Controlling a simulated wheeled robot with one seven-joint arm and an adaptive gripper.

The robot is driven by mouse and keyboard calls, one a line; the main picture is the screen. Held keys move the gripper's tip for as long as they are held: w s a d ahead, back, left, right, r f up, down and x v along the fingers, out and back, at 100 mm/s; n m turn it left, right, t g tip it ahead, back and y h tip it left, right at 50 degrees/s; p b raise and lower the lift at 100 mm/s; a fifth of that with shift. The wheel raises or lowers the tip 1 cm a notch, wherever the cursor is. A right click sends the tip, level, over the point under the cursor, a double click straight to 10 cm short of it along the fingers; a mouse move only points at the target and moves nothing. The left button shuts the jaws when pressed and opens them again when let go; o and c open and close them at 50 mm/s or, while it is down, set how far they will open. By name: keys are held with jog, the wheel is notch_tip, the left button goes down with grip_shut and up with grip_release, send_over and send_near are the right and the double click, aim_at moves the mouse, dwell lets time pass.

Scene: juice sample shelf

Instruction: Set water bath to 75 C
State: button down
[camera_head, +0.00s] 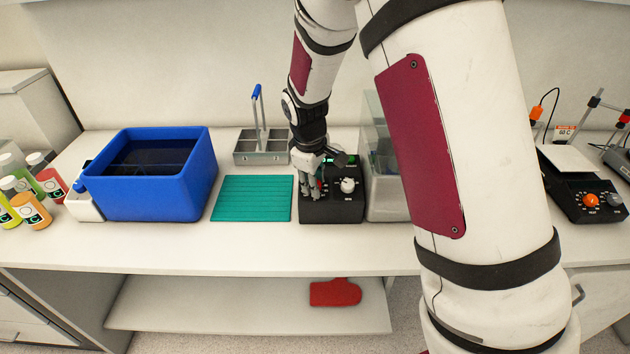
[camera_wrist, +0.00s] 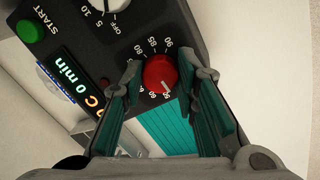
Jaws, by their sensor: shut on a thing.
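My gripper (camera_head: 313,190) points down at the left part of the box. In the wrist view, my gripper (camera_wrist: 167,76) is shut on the red temperature knob (camera_wrist: 160,72), one finger on each side. The knob's white pointer is toward the lower end of the printed scale; 85 and 90 are on the far side. The display (camera_wrist: 80,85) reads "0 min" in green, with an orange line ending in C, its digits hidden by a finger.
A white timer knob (camera_head: 348,185) and green START button (camera_wrist: 29,31) are on the same box. A teal mat (camera_head: 252,198) and blue tub (camera_head: 190,190) lie left. A metal rack (camera_head: 262,148) stands behind. A hotplate (camera_head: 590,205) stands right.

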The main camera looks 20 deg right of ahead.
jog(key=m, duration=0.8)
jog(key=shift+y, duration=0.3)
jog(key=m+p, duration=0.1)
jog(key=m, duration=0.6)
jog(key=shift+y, duration=0.3)
jog(key=m+p, duration=0.1)
jog(key=m, duration=0.5)
jog(key=shift+m, duration=0.3)
jog(key=m+t+p, duration=0.1)
jog(key=m, duration=0.4)
jog(key=shift+a+m, duration=0.1)
jog(key=shift+m, duration=0.2)
jog(key=c, duration=1.2)
grip_release()
jog(key=shift+c, duration=0.2)
